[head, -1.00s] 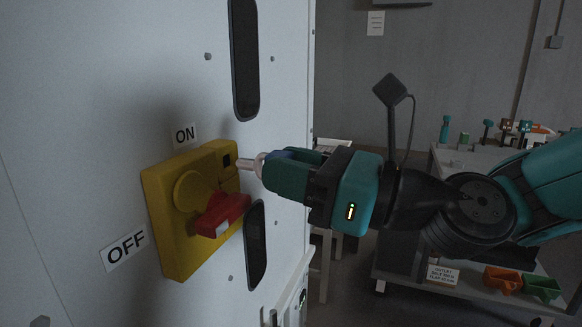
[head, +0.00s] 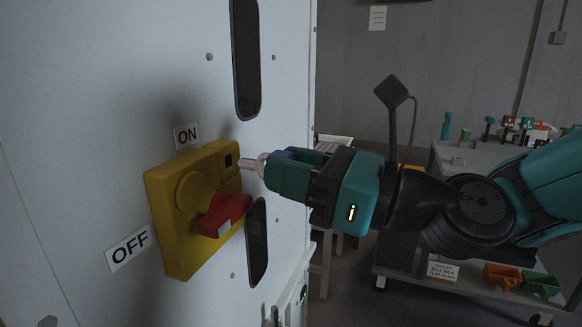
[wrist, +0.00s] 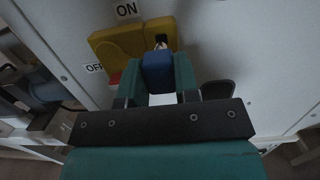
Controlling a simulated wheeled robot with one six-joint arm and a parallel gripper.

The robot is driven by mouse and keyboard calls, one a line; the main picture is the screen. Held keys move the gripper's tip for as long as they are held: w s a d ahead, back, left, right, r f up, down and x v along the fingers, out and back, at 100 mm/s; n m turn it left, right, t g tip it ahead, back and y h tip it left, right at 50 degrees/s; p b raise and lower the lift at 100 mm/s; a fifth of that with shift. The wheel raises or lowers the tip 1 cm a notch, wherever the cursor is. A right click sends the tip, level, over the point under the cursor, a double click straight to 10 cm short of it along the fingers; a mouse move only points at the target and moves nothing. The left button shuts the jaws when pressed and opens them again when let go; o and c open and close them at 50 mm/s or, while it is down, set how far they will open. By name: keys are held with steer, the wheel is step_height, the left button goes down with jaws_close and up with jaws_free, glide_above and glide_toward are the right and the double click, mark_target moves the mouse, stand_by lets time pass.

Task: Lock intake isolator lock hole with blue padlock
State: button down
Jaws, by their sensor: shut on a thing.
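The yellow isolator box (head: 169,227) with a red handle (head: 222,215) is on the pale cabinet front. The dark square lock hole (head: 228,160) is at the box's upper right corner. My gripper (head: 272,170) is shut on the blue padlock (wrist: 157,72), which is mostly hidden by the fingers in the head view. The padlock's shackle (head: 252,165) points left, toward the box just beside the lock hole. In the wrist view the shackle end is close to the hole; I cannot tell whether it touches.
The cabinet (head: 90,120) fills the left side, with dark slots (head: 246,60) above and below the box. A bench (head: 475,155) with several small items stands at the right. An orange bin (head: 502,277) and a green bin (head: 541,286) sit on its lower shelf.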

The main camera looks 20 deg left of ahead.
steer(key=shift+a+p, duration=0.2)
steer(key=shift+p, duration=0.25)
steer(key=shift+w+a+p, duration=0.1)
steer(key=shift+a+p, duration=1.15)
steer(key=shift+a, duration=0.25)
steer(key=c, duration=0.8)
jaws_free()
